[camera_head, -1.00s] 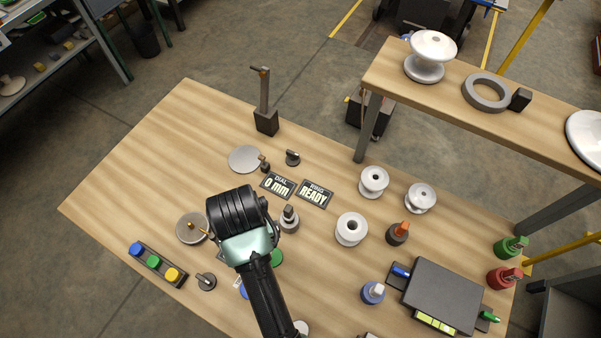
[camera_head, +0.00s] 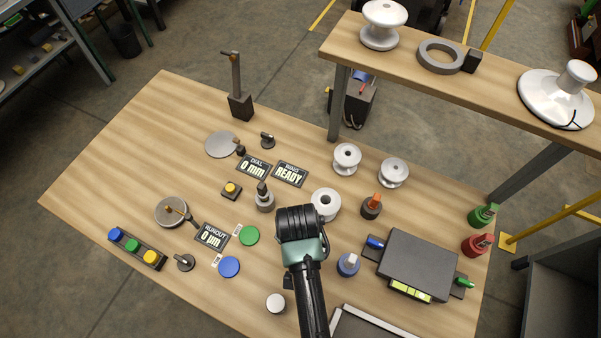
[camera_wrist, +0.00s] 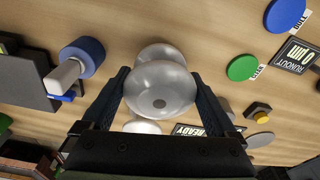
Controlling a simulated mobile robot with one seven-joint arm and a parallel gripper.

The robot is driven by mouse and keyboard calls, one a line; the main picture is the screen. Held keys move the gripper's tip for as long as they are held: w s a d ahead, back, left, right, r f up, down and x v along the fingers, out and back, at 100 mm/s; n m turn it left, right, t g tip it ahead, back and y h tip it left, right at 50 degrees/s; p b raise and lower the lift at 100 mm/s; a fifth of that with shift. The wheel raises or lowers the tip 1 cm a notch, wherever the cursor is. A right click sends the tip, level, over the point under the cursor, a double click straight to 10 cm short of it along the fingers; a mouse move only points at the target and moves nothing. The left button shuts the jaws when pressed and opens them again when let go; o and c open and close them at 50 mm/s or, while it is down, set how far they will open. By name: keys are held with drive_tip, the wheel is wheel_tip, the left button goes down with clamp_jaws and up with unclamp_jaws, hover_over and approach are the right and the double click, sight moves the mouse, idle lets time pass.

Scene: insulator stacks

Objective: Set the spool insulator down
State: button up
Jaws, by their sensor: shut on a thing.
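A glossy white spool insulator (camera_wrist: 160,90) sits between the two dark fingers of my gripper (camera_wrist: 160,82) in the wrist view. The fingers are shut on its sides. In the head view my gripper (camera_head: 300,226) hides the held spool and is over the right-middle of the wooden table (camera_head: 120,150). I cannot tell whether the held spool touches the table. Another white spool (camera_head: 326,206) stands upright on the table, just beyond my gripper. Two more spools (camera_head: 347,159) stand farther back.
A blue-based knob (camera_head: 348,265) and a dark grey box (camera_head: 418,264) are to the right. Green (camera_head: 249,235) and blue (camera_head: 229,267) discs lie to the left. A tray edge (camera_head: 370,322) is in front. A raised shelf (camera_head: 480,85) stands behind.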

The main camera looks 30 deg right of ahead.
drive_tip(key=shift+f, duration=1.6)
drive_tip(key=shift+f, duration=0.1)
drive_tip(key=o, duration=1.5)
drive_tip(key=r, duration=0.8)
drive_tip(key=s+a+r, duration=0.1)
drive_tip(key=r, duration=0.3)
drive_tip(key=shift+s, duration=0.1)
drive_tip(key=shift+r, duration=0.1)
